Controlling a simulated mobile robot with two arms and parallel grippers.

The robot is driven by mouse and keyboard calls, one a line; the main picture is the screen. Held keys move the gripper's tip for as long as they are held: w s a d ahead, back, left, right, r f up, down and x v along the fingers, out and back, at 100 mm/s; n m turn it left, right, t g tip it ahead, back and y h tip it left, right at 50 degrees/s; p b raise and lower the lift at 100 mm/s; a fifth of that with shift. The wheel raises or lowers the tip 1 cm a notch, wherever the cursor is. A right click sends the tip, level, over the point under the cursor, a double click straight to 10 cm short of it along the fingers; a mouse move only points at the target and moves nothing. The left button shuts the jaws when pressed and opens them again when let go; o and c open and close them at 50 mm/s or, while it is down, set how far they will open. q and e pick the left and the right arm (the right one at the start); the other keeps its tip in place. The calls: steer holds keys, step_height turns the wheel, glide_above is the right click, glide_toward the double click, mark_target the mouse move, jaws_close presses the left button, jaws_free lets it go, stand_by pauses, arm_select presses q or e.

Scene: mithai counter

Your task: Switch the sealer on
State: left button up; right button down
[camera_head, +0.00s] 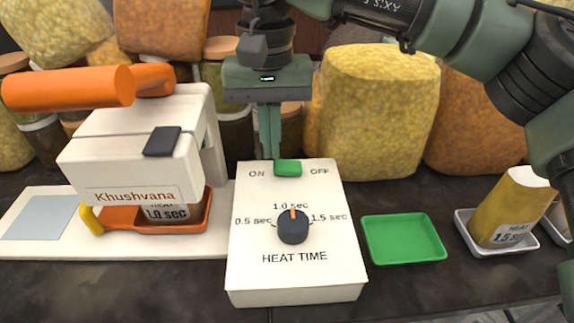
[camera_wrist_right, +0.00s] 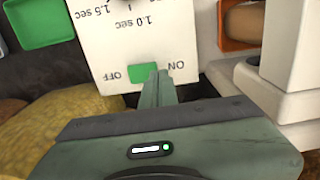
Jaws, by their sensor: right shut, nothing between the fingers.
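The sealer's white control box (camera_head: 292,276) stands on the dark counter. Its green switch (camera_head: 288,167) sits at the top edge between the words ON and OFF; which way it is tipped I cannot tell. The dial (camera_head: 293,227) points at 1.0 sec. My right gripper (camera_head: 271,156) is shut and empty, fingers pointing down at the ON end of the switch. The switch (camera_wrist_right: 123,73) and fingertips (camera_wrist_right: 157,76) look very close in the right wrist view; contact is unclear. The sealer press (camera_head: 140,150) has an orange handle. My left gripper is out of view.
A packet marked 1.0 sec (camera_head: 166,213) is in an orange tray (camera_head: 205,215) under the press. An empty green tray (camera_head: 403,239) and a yellow packet (camera_head: 512,205) in a white tray (camera_head: 470,243) are at right. Large snack bags (camera_head: 375,110) and jars stand behind.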

steer(key=shift+f+b, duration=0.7)
steer(key=shift+f, duration=0.35)
stand_by(0.5)
steer(key=shift+r, duration=0.15)
step_height(320, 180, up, 7)
steer(key=p, duration=0.5)
steer(key=shift+p, duration=0.4)
